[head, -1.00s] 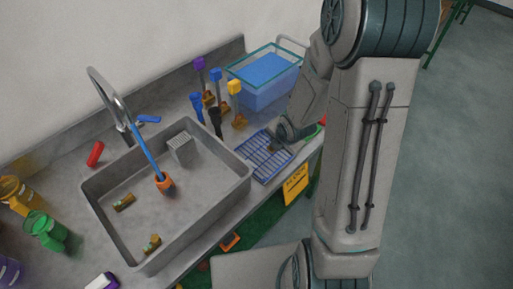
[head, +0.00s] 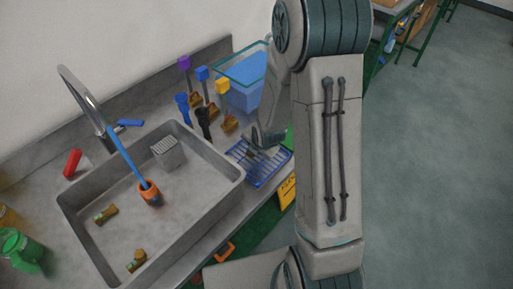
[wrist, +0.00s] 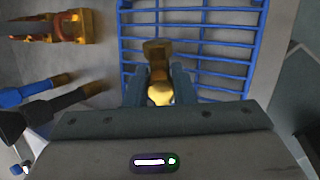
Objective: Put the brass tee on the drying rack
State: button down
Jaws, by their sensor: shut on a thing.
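The brass tee (wrist: 156,52) is held between my gripper's fingers (wrist: 158,88) in the wrist view. Its far end sticks out past the fingertips, over the blue wires of the drying rack (wrist: 220,62). In the head view the rack (head: 262,172) lies on the counter right of the sink, and my gripper (head: 262,145) is low over its back part. I cannot tell whether the tee touches the wires. The tee is mostly hidden by my gripper in the head view.
The sink (head: 85,240) holds a blue-handled brush (head: 150,193), a grey block (head: 168,152) and two small brass fittings (head: 106,214). Several upright valves with coloured tops (head: 222,88) stand left of the rack.

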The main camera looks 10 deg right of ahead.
jog(key=c, duration=1.2)
grip_release()
jog(key=shift+c, duration=0.2)
jog(key=shift+d, duration=0.1)
jog(key=s+r+m+g+p, duration=0.1)
jog(key=s+r+m, duration=0.9)
jog(key=r+m, duration=0.2)
jog(key=s+r+m+g+p, duration=0.1)
jog(key=s+r+m+p, duration=0.1)
jog(key=s+r+m, duration=0.8)
notch_tip(320, 180, up, 5)
jog(key=m, duration=0.3)
jog(key=shift+s+h, duration=0.3)
jog(key=shift+s, duration=0.05)
